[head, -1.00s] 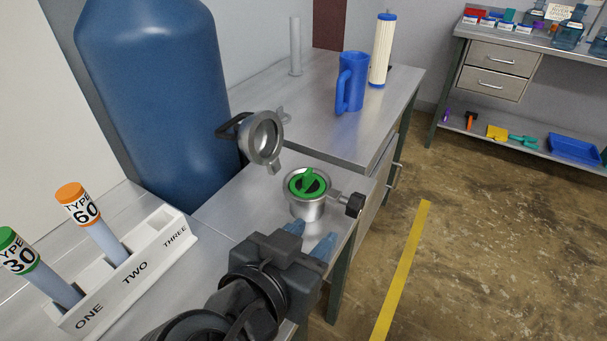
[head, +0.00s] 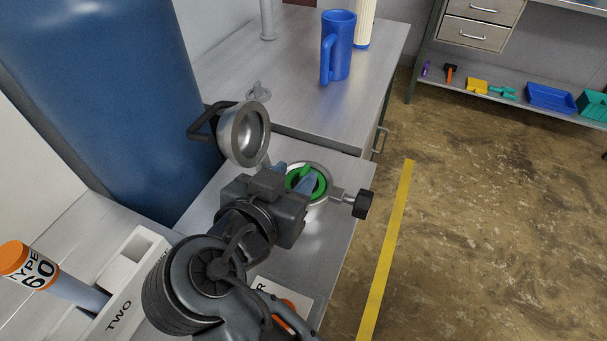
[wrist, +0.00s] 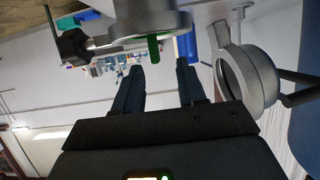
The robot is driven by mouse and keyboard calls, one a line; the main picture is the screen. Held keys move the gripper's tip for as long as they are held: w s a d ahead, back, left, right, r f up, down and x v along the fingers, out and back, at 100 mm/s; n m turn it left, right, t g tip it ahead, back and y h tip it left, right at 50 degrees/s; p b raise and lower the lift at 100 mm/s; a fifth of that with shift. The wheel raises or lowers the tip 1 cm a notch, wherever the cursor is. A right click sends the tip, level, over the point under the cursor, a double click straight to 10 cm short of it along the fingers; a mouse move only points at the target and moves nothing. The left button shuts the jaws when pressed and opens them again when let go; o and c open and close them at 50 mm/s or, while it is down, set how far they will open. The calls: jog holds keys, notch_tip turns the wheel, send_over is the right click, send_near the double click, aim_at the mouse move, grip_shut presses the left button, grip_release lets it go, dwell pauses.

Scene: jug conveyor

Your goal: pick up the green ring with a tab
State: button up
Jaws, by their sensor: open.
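The green ring with a tab (head: 321,189) lies in the open mouth of a round metal housing (head: 318,210) on the metal bench. My gripper (head: 293,176) is open, its blue fingertips at the ring and hiding part of it in the head view. In the wrist view the green tab (wrist: 154,48) stands out from the housing (wrist: 130,30), between the lines of my two spread fingers (wrist: 158,76) and just beyond their tips. I cannot tell whether a finger touches it.
The housing's hinged lid (head: 244,134) stands open at the left, close to my gripper. A black knob (head: 362,204) sticks out at the right. A blue tank (head: 110,90), a blue jug (head: 338,48) and a white tube rack (head: 135,270) stand around. The floor at right is clear.

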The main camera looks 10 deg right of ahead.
aim_at(303, 173)
jog(key=shift+p+x, duration=0.3)
jog(key=shift+x, duration=1.6)
jog(key=shift+s+d+f, duration=0.1)
jog(key=shift+s+d, duration=0.05)
jog(key=shift+c, duration=0.3)
grip_shut()
